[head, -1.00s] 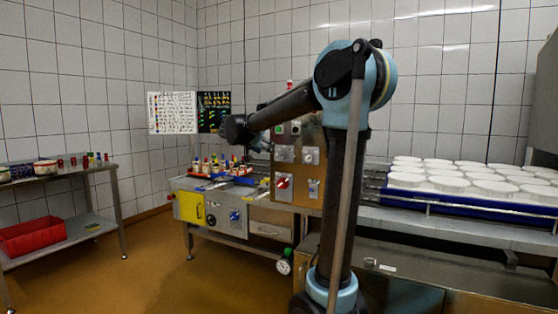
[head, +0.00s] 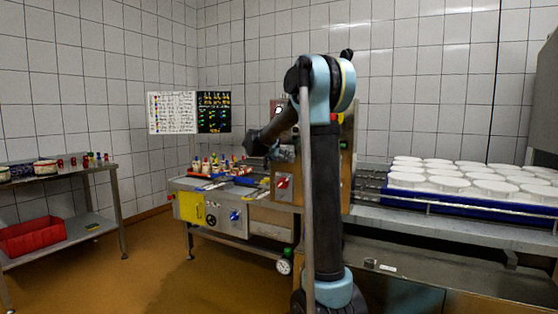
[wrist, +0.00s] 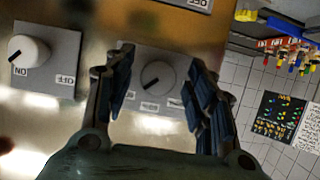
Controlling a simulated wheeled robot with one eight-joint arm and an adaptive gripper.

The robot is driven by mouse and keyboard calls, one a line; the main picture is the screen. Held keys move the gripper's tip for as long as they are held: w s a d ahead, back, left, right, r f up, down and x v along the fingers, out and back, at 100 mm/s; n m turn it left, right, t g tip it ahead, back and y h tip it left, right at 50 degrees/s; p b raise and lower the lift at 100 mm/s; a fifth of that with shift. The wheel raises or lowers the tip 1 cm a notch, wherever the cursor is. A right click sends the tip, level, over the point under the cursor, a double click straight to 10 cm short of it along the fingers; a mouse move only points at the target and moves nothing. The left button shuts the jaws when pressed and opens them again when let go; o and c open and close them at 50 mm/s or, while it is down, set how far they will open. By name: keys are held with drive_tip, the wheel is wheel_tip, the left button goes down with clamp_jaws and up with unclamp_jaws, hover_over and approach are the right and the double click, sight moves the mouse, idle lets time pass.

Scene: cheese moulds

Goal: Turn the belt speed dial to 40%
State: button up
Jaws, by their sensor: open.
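In the wrist view, a round knob (wrist: 157,75) sits on a grey plate (wrist: 136,58) on the metal control panel. Small labels lie near it, too blurred to read surely; whether it is the belt speed dial I cannot tell for sure. My gripper (wrist: 160,62) is open, with one finger on each side of this knob. I cannot tell whether either finger touches it. The knob's setting is not readable. In the head view, the control box (head: 283,198) stands behind my arm, which hides much of its front.
A white knob (wrist: 32,52) with ON and OFF labels sits beside it in the wrist view. A red switch (head: 283,182) is low on the box. White cheese moulds (head: 440,178) stand on the right. A steel table (head: 75,172) holds small items at left.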

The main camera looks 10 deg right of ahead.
drive_tip(key=shift+w+d, duration=0.1)
drive_tip(key=shift+w, duration=0.05)
drive_tip(key=c, duration=1.1)
drive_tip(key=shift+o, duration=0.2)
